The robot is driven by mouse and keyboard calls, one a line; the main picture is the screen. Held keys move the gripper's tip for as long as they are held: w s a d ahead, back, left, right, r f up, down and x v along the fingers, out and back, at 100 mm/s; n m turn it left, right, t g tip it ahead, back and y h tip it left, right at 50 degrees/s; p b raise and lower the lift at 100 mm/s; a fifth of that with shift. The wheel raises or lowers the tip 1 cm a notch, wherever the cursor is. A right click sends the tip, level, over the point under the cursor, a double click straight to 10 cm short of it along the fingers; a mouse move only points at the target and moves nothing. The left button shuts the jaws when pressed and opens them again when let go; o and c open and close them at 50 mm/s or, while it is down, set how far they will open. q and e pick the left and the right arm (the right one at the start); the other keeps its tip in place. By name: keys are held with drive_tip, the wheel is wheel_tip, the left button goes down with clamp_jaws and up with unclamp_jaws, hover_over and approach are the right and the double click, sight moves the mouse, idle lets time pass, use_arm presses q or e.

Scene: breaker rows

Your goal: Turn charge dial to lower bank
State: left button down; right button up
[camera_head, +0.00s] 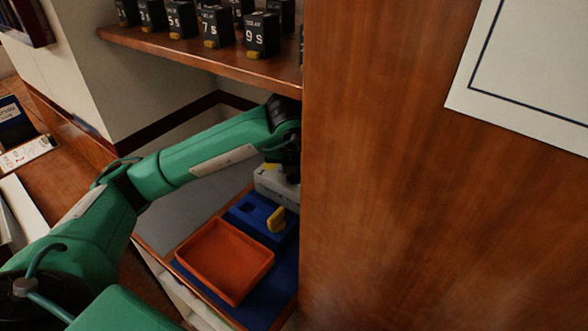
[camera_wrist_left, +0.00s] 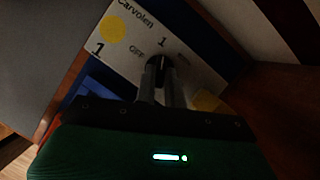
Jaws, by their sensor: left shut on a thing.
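The charge dial (camera_wrist_left: 158,62) is a small black knob on a pale plate (camera_wrist_left: 128,42) in the left wrist view. The plate reads "Carvolen", "OFF" and "1", and carries a yellow disc. My left gripper (camera_wrist_left: 160,72) is shut on the dial, with its fingers on either side of the knob. The fingers and plate edge hide part of the dial's pointer. In the head view my left arm reaches in to a grey-white unit (camera_head: 275,186), and the wooden panel hides part of the hand there. My right gripper is in neither view.
A tall wooden panel (camera_head: 420,190) closes off the right side. An orange tray (camera_head: 225,262) stands near a blue box (camera_head: 256,218) with a yellow lever (camera_head: 277,219). A wooden shelf (camera_head: 200,55) above holds several black numbered breakers. A grey surface lies behind the tray.

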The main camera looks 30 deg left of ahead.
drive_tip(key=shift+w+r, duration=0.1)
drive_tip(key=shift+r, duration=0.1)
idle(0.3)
use_arm(q)
drive_tip(key=c, duration=1.5)
unclamp_jaws()
